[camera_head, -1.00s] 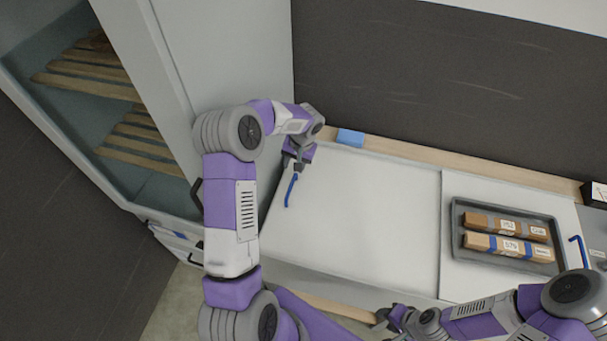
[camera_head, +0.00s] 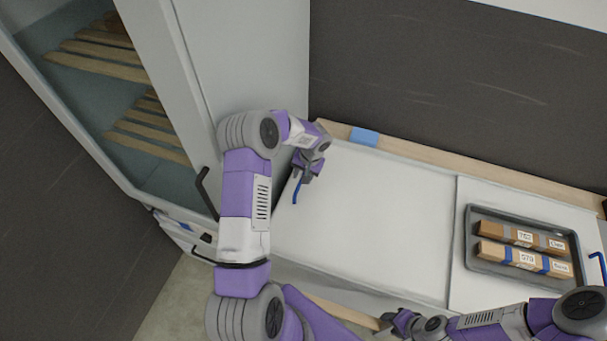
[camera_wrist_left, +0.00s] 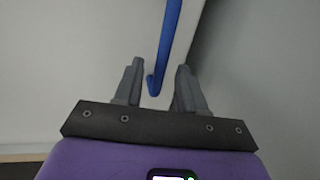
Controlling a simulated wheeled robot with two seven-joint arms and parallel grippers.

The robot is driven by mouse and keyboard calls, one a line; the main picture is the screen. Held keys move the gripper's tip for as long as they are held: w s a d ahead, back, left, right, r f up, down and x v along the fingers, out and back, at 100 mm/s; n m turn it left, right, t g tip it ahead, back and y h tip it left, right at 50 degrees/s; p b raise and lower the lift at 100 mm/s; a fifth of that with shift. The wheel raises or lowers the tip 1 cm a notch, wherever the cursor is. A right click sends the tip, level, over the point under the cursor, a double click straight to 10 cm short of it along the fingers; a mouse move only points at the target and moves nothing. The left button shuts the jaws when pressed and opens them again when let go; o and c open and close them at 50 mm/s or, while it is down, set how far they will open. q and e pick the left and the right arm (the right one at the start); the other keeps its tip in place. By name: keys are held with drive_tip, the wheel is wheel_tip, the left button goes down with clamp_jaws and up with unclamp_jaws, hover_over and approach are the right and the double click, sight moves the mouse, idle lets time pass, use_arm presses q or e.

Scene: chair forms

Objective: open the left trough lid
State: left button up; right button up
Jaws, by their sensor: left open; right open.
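The left trough lid (camera_head: 385,220) is a flat white panel lying closed on the counter. Its blue handle (camera_head: 297,191) stands at the lid's left edge. My left gripper (camera_head: 303,178) is open right at the handle. In the left wrist view, the blue handle (camera_wrist_left: 168,45) runs down between the open fingers of the left gripper (camera_wrist_left: 158,82), its hooked end near the fingertips, with gaps visible to both fingers. My right gripper (camera_head: 390,322) is low near the counter's front edge, open and away from the lid; its fingertips are hard to make out.
A grey tray (camera_head: 470,247) with two labelled brown bars sits on the right panel, which has another blue handle (camera_head: 599,268). A blue block (camera_head: 364,136) lies on the wooden back ledge. A tall cabinet with slatted shelves (camera_head: 100,62) and a dark handle (camera_head: 204,190) stands close at left.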

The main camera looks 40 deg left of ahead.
use_arm(q)
clamp_jaws()
idle(0.3)
drive_tip(key=shift+w+d, duration=0.1)
